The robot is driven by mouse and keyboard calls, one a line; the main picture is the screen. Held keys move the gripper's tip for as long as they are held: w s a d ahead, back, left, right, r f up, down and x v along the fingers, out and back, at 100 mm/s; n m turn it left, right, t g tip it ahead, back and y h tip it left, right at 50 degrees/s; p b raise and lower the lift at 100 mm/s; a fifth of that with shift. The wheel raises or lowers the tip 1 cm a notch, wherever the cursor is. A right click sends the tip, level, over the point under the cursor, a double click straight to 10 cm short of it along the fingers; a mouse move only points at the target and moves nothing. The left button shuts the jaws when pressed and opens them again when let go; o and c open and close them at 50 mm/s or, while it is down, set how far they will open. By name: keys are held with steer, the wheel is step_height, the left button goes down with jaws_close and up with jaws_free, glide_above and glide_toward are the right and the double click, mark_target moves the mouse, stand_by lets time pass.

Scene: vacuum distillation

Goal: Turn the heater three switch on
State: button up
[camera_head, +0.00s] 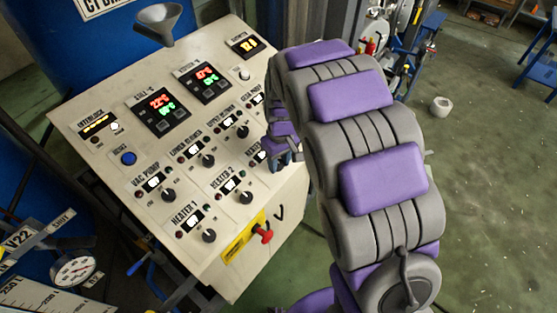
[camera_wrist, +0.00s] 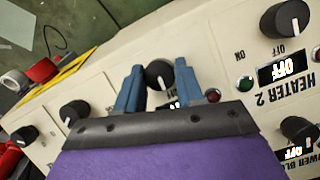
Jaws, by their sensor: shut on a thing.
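The heater three switch (camera_wrist: 160,74) is a round black knob with a white pointer mark, between the two blue fingers of my gripper (camera_wrist: 159,72) in the wrist view. The fingers are shut on its sides. Its small display is mostly hidden behind the gripper, so its reading cannot be told. In the head view my gripper (camera_head: 284,160) is at the right edge of the control panel (camera_head: 115,215) and hides the knob; only the start of a heater label shows beside it.
In the wrist view the heater 2 knob (camera_wrist: 287,20) is at the right, with its display (camera_wrist: 285,69) reading OFF. The heater 1 knob (camera_head: 209,236) and a red emergency button (camera_head: 264,235) are lower on the panel. A grey funnel (camera_head: 160,22) is at the panel's top.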

steer(key=m+y, duration=0.1)
steer(key=m, duration=0.1)
steer(key=m+g, duration=0.1)
steer(key=m, duration=0.2)
steer(key=shift+d+m+y, duration=0.1)
steer(key=shift+m+y, duration=0.2)
steer(key=shift+y, duration=0.1)
steer(key=m+y, duration=0.1)
steer(key=m, duration=0.3)
steer(key=shift+d+m+y+p, duration=0.1)
steer(key=shift+m+y+p, duration=0.25)
steer(key=shift+m+y, duration=0.05)
steer(key=o, duration=1)
steer(key=shift+s, duration=0.1)
steer(key=shift+c, duration=0.2)
steer(key=shift+o, duration=0.4)
steer(key=shift+r, duration=0.1)
steer(key=v, duration=1.7)
steer(key=shift+w+b, duration=0.25)
steer(key=shift+b, duration=0.2)
